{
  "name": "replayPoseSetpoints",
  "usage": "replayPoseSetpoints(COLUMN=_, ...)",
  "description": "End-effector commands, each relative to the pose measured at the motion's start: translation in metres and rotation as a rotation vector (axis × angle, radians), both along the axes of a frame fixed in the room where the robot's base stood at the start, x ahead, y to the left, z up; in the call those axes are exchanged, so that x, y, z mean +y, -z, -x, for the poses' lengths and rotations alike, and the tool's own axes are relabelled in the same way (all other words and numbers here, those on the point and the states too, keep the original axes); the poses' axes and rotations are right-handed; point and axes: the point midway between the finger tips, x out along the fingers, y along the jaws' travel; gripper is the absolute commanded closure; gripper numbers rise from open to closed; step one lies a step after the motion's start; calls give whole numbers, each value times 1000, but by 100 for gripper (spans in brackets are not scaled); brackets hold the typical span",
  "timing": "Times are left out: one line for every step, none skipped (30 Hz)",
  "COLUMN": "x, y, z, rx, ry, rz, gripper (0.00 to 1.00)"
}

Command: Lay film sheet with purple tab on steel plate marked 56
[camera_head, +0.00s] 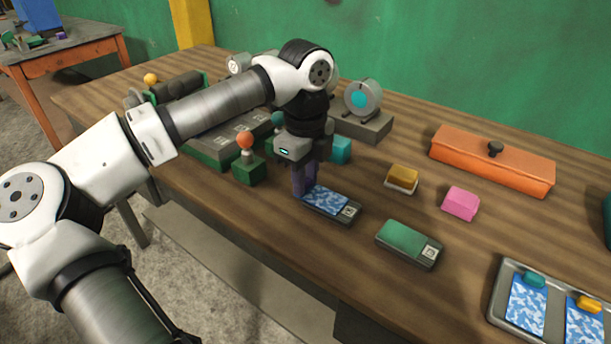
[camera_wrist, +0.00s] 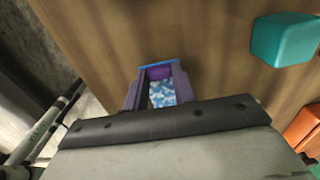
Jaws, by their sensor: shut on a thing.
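The film sheet (camera_head: 325,197), patterned blue and white, lies over a dark steel plate (camera_head: 343,218) in the middle of the table. It looks flat on that plate; any small gap is hard to tell. My gripper (camera_head: 304,186) points down at the sheet's left end. In the wrist view my gripper (camera_wrist: 158,82) is shut on the purple tab (camera_wrist: 159,72), with part of the film showing between its purple fingers. A second plate (camera_head: 407,243) with a green top lies to the right and nearer. Both plates have a white label, too small to read.
A tray (camera_head: 494,318) at the lower right holds two patterned sheets with teal and yellow tabs. A green block with an orange knob (camera_head: 247,165) stands left of my gripper.

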Motion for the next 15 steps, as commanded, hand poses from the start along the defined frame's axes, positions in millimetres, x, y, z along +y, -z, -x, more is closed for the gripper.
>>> replayPoseSetpoints(x=0, y=0, z=0, rx=0, ry=0, rz=0, gripper=95)
replayPoseSetpoints(x=0, y=0, z=0, rx=0, ry=0, rz=0, gripper=95)
replayPoseSetpoints(x=0, y=0, z=0, rx=0, ry=0, rz=0, gripper=95)
replayPoseSetpoints(x=0, y=0, z=0, rx=0, ry=0, rz=0, gripper=95)
replayPoseSetpoints(x=0, y=0, z=0, rx=0, ry=0, rz=0, gripper=95)
replayPoseSetpoints(x=0, y=0, z=0, rx=0, ry=0, rz=0, gripper=95)
replayPoseSetpoints(x=0, y=0, z=0, rx=0, ry=0, rz=0, gripper=95)
replayPoseSetpoints(x=0, y=0, z=0, rx=0, ry=0, rz=0, gripper=95)
replayPoseSetpoints(x=0, y=0, z=0, rx=0, ry=0, rz=0, gripper=73)
replayPoseSetpoints(x=0, y=0, z=0, rx=0, ry=0, rz=0, gripper=69)
replayPoseSetpoints(x=0, y=0, z=0, rx=0, ry=0, rz=0, gripper=65)
replayPoseSetpoints(x=0, y=0, z=0, rx=0, ry=0, rz=0, gripper=59)
replayPoseSetpoints(x=0, y=0, z=0, rx=0, ry=0, rz=0, gripper=56)
replayPoseSetpoints(x=0, y=0, z=0, rx=0, ry=0, rz=0, gripper=52)
replayPoseSetpoints(x=0, y=0, z=0, rx=0, ry=0, rz=0, gripper=48)
